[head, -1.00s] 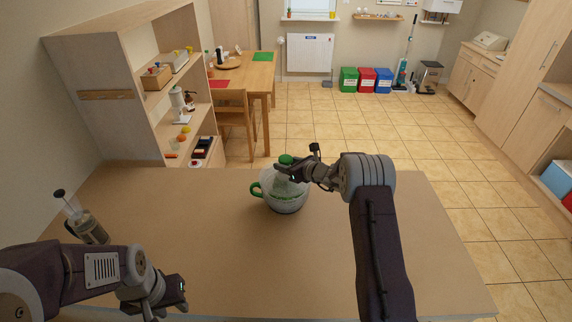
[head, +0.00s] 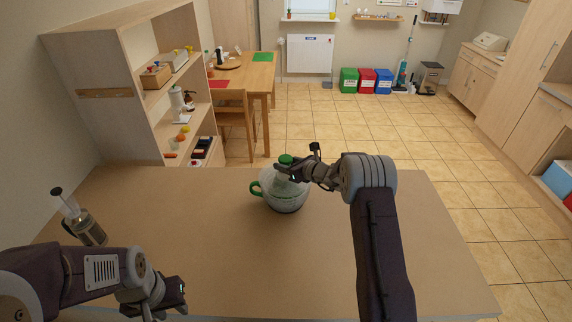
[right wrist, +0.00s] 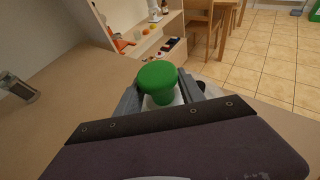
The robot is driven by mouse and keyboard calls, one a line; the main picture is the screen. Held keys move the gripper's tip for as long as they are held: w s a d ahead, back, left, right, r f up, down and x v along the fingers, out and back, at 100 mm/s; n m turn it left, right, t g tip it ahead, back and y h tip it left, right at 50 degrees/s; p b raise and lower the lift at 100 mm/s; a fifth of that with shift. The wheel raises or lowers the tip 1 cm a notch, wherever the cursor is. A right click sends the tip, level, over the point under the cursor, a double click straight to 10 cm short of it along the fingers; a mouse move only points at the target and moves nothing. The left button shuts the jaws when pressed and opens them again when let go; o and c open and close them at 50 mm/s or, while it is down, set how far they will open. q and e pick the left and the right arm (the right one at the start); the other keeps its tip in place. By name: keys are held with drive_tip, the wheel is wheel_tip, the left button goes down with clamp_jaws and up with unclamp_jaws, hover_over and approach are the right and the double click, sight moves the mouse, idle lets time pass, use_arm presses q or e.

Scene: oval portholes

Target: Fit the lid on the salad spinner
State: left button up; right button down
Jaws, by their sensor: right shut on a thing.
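The salad spinner bowl (head: 286,203) is clear, with a green handle at its left side, and stands on the table near the far edge. My right gripper (head: 284,172) is over the bowl, shut on the lid's green knob (head: 286,160). The knob also shows between the fingers in the right wrist view (right wrist: 158,77). The pale lid below the knob is mostly hidden by the gripper; I cannot tell whether it sits on the rim. My left gripper (head: 180,295) is low at the front left, away from the spinner; its jaw opening is unclear.
The wooden table (head: 240,265) is bare in front of the spinner. An open shelf (head: 130,75) stands beyond the table's far left edge.

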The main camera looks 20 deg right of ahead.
drive_tip(key=shift+f+b, duration=0.4)
drive_tip(key=shift+b, duration=0.05)
drive_tip(key=shift+f, duration=0.15)
drive_tip(key=shift+f+b, duration=0.15)
drive_tip(key=shift+b, duration=0.4)
drive_tip(key=c, duration=0.6)
unclamp_jaws()
drive_tip(key=shift+c, duration=0.2)
